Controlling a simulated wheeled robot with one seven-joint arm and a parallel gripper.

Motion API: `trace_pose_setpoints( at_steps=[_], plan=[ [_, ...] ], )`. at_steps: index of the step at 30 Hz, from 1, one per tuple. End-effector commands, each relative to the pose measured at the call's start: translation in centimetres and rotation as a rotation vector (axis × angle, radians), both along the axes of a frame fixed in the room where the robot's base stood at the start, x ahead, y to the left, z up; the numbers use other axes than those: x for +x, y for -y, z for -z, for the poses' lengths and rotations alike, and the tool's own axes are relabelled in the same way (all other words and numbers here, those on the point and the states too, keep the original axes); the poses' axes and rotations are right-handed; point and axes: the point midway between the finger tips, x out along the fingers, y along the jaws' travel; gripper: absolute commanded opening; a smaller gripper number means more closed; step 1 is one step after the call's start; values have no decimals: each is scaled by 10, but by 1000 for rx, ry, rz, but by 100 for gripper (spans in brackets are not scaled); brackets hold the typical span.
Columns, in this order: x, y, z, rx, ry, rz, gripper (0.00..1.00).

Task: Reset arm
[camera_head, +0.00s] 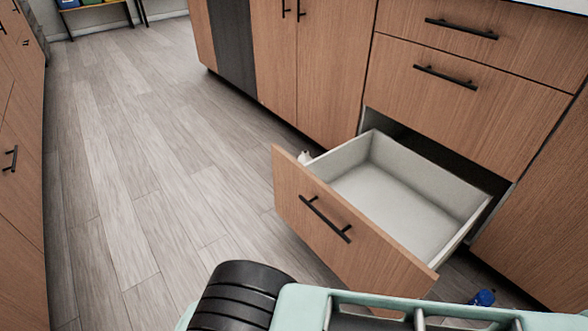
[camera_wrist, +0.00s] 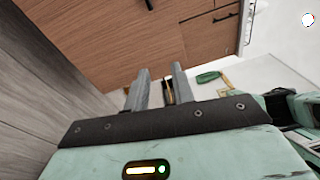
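My gripper (camera_wrist: 161,80) shows in the wrist view. Its two grey fingers stand apart with a gap between them, and I see nothing held. Wood cabinet fronts and a pale surface lie beyond the fingertips. In the head view, my teal and black arm fills the bottom edge, just in front of the open drawer. The gripper's fingers do not show there. The drawer (camera_head: 400,200) is pulled well out, and the part of its white inside that I see is empty.
Closed drawers (camera_head: 455,85) with black handles sit above the open one. A blue-topped object (camera_head: 483,298) is low beside the drawer's right side. A green object (camera_wrist: 208,77) lies on the pale surface. The wooden floor (camera_head: 150,180) at left is clear.

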Motion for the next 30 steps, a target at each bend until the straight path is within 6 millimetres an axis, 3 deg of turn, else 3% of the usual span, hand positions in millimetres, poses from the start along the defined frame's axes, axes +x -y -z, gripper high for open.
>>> trace_pose_setpoints(
  at_steps=[11,19,30],
  plan=[
    [12,12,-53,347,83,253,25],
    [9,31,-116,711,272,598,25],
    [-11,63,-202,1090,667,1124,25]
  ],
)
